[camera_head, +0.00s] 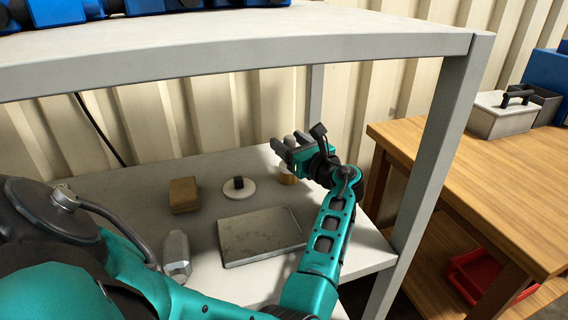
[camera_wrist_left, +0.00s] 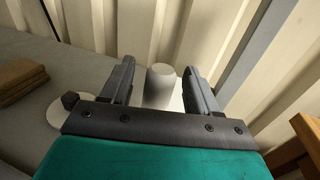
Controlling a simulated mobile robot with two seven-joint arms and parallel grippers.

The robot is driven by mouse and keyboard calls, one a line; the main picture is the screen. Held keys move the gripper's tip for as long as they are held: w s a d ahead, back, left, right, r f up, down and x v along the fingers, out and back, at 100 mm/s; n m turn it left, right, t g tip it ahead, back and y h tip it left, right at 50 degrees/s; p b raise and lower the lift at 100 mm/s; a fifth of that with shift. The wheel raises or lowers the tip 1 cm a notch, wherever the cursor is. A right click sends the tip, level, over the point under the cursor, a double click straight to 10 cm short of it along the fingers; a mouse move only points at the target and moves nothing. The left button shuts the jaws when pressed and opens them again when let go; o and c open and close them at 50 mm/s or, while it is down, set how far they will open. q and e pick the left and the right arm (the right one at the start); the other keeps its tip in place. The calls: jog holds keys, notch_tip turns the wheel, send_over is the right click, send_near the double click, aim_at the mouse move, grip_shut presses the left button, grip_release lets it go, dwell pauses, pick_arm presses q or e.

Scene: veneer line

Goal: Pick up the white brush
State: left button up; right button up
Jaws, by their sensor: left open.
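The white brush shows in the left wrist view as an upright pale grey-white cylinder (camera_wrist_left: 159,86). It stands between the two fingers of my left gripper (camera_wrist_left: 158,88), with a gap visible on the left side and a smaller one on the right. In the head view, my left gripper (camera_head: 287,150) is over the back right part of the lower shelf, open. The brush's tan lower part (camera_head: 287,179) shows just beneath it; most of the rest is hidden by the gripper. My right gripper is not in view.
On the lower shelf (camera_head: 130,182) are a brown block stack (camera_head: 184,196), a white disc with a black knob (camera_head: 240,190), a grey plate (camera_head: 262,238) and a silvery bottle-like item (camera_head: 177,255). The upper shelf (camera_head: 250,52) overhangs; a grey post (camera_head: 440,150) stands right.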

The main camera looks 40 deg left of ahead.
pick_arm(q)
jog(key=shift+a, duration=0.15)
jog(key=c, duration=0.9)
jog(key=shift+c, duration=0.5)
jog(key=shift+r, duration=0.15)
